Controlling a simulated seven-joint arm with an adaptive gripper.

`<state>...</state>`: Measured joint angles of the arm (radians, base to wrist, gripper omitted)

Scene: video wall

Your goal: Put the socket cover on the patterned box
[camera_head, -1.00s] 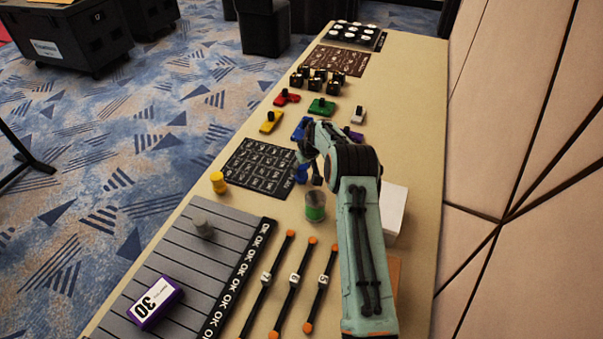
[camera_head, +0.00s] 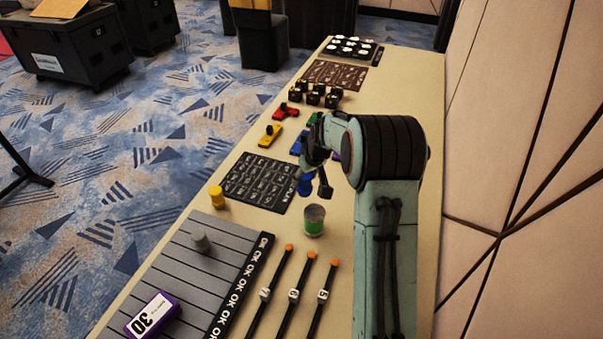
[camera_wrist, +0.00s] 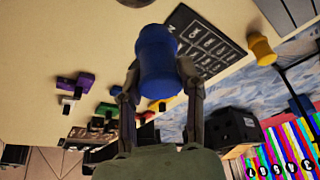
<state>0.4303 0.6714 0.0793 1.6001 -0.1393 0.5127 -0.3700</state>
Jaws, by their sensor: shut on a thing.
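My gripper (camera_wrist: 161,85) is shut on a blue, rounded, spool-shaped piece (camera_wrist: 157,60), one finger on each side. The blue piece also shows in the head view (camera_head: 304,187), low beside my fingers at the right edge of the black patterned mat (camera_head: 256,181). I cannot tell whether it touches the table. No label shows which thing is the socket cover; a yellow piece of similar shape (camera_head: 217,197) stands left of the mat. I cannot make out a clearly patterned box; a purple box marked 30 (camera_head: 152,316) lies on the grey slatted board (camera_head: 205,268).
A green-and-grey can (camera_head: 314,221) stands just in front of my gripper. Three dark rods with orange ends (camera_head: 292,295) lie nearer. Coloured pieces, including yellow (camera_head: 270,135) and red (camera_head: 286,112), lie beyond. A wall borders the table's right side.

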